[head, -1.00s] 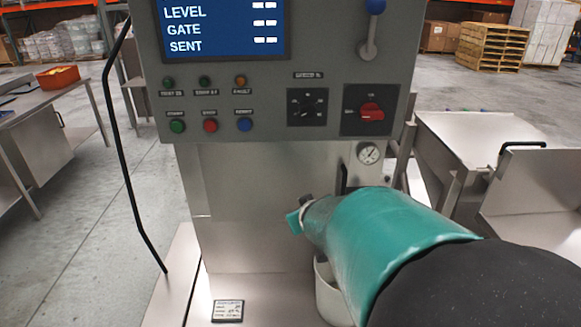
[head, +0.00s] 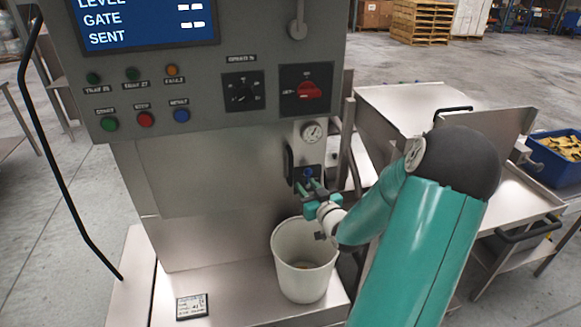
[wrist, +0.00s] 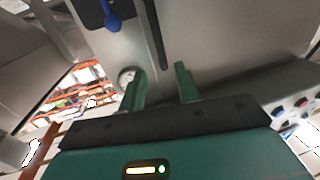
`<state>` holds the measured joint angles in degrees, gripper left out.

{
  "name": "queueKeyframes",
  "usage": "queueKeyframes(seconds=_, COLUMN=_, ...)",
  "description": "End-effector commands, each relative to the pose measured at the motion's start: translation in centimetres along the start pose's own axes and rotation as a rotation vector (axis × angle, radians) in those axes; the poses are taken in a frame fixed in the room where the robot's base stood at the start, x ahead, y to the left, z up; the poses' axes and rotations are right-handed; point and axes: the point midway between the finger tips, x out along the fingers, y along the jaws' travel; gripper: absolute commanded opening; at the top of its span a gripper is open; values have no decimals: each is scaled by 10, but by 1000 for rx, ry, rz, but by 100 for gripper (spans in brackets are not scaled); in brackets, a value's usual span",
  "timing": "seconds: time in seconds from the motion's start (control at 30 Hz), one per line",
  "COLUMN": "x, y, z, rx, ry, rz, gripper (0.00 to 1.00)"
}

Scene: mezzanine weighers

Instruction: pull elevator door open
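The elevator door seems to be the plain steel front panel (head: 205,180) under the control box, and it looks shut. A black upright handle (head: 288,165) is at its right side. My gripper (head: 312,186) is just right of and below this handle, in front of a small dark plate with a blue knob (head: 308,172). In the wrist view my gripper (wrist: 160,72) has its two green fingers apart with nothing held. A dark bar (wrist: 153,35), likely the handle, lines up with the gap between them. I cannot tell whether it touches them.
A white bucket (head: 303,275) stands on the steel base under my gripper. The control box (head: 210,90) overhangs the panel, with a gauge (head: 312,132) below it. A bent black rod (head: 50,170) is at left. Steel tables (head: 420,105) stand at right.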

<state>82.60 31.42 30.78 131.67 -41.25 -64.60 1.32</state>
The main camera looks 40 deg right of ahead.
Motion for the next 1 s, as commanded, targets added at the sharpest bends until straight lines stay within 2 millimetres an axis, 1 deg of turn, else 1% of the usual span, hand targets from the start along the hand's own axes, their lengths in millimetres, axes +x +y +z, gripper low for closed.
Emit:
queueKeyframes(seconds=0.03, x=9, y=0, z=0, rx=2, ry=0, rz=-1, gripper=33)
queueKeyframes(seconds=0.4, x=82, y=0, z=0, rx=2, ry=0, rz=0, gripper=33)
queueKeyframes(seconds=0.53, x=103, y=0, z=0, rx=2, ry=0, rz=0, gripper=33)
queueKeyframes(seconds=0.7, x=116, y=0, z=0, rx=1, ry=-2, rz=1, gripper=33)
queueKeyframes(seconds=0.97, x=118, y=0, z=0, rx=0, ry=-2, rz=1, gripper=33)
queueKeyframes(seconds=1.0, x=118, y=0, z=0, rx=0, ry=-2, rz=1, gripper=31)
